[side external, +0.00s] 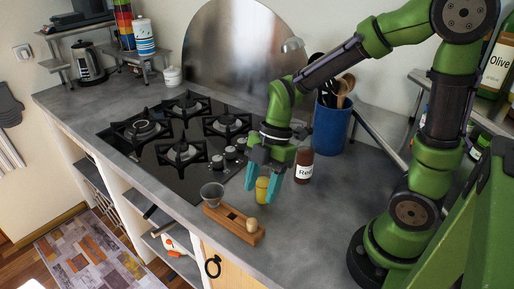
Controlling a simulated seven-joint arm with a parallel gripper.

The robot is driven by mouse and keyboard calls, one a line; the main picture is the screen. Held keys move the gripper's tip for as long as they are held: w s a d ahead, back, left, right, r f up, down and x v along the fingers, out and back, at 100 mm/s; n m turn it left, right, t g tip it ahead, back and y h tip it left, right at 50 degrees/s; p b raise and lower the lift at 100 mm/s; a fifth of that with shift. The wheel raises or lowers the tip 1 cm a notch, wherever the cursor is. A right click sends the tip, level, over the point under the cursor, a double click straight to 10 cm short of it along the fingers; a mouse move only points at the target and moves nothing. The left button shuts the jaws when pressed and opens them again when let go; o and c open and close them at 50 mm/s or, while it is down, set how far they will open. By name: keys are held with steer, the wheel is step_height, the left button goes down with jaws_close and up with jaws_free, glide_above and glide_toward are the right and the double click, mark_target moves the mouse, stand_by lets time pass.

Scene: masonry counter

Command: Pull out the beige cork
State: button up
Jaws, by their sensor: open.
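A wooden block (232,220) lies on the grey counter near its front edge, with a dark opening in its middle. A small rounded beige piece, which looks like the beige cork (251,225), sits at the block's right end; how deep it sits cannot be told. A grey cone-shaped cup (212,192) sits at the left end. My gripper (263,190) is open, its teal fingers pointing down, above and behind the block and apart from the beige piece. A yellow object (262,190) shows between the fingers; I cannot tell whether they touch it.
A dark red-brown bottle (303,165) with a white label stands just right of my gripper. A blue utensil holder (332,126) stands behind it. A black gas hob (180,140) fills the counter to the left. The counter right of the block is clear.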

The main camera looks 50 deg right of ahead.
mark_target(253, 220)
steer(key=shift+x, duration=4.5)
steer(key=shift+c, duration=0.5)
jaws_close()
steer(key=shift+o, duration=0.5)
jaws_free()
steer(key=shift+d+r, duration=0.1)
